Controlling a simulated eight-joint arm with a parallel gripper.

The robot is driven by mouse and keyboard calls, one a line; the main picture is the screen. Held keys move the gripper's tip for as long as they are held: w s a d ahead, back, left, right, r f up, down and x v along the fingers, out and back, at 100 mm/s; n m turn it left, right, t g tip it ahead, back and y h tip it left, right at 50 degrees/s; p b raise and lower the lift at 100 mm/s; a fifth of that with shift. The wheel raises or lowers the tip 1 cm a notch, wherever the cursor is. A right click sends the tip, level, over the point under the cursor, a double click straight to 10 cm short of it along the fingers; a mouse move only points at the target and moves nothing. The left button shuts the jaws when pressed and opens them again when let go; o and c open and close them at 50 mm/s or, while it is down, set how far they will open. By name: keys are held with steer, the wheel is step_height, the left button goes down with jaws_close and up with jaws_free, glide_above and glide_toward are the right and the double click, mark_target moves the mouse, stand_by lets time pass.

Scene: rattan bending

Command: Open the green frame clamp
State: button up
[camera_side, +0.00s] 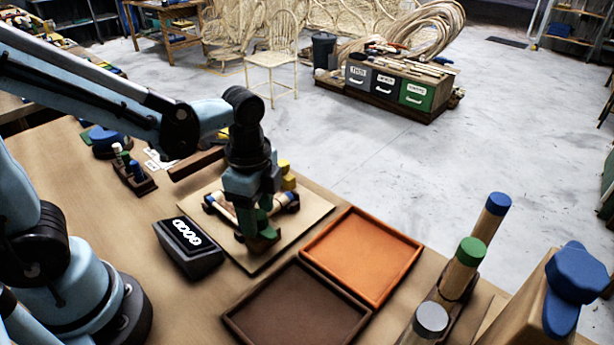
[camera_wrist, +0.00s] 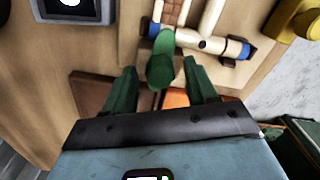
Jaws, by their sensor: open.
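The green frame clamp (camera_wrist: 160,68) shows in the wrist view as a rounded green handle at the front edge of the frame board. In the side view its green base (camera_side: 262,240) shows below my gripper (camera_side: 255,215), which hides much of it. In the wrist view my gripper (camera_wrist: 159,75) has its two dark green fingers spread, one on each side of the handle, with visible gaps. I cannot tell whether the clamp is open or closed. Pale rattan pieces with blue ends (camera_wrist: 212,42) lie just beyond the clamp.
An orange tray (camera_side: 362,255) and a brown tray (camera_side: 298,310) lie in front and right of the pale board (camera_side: 305,210). A black GOOD box (camera_side: 187,248) stands close on the left. A yellow block (camera_side: 287,180) stands behind. Color-topped cylinders (camera_side: 465,265) stand at right.

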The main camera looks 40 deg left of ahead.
steer(key=c, duration=1.1)
steer(key=shift+o, duration=0.2)
steer(key=shift+n, duration=0.4)
steer(key=n, duration=0.3)
steer(key=shift+n, duration=0.3)
steer(key=n, duration=0.9)
steer(key=shift+n, duration=2.3)
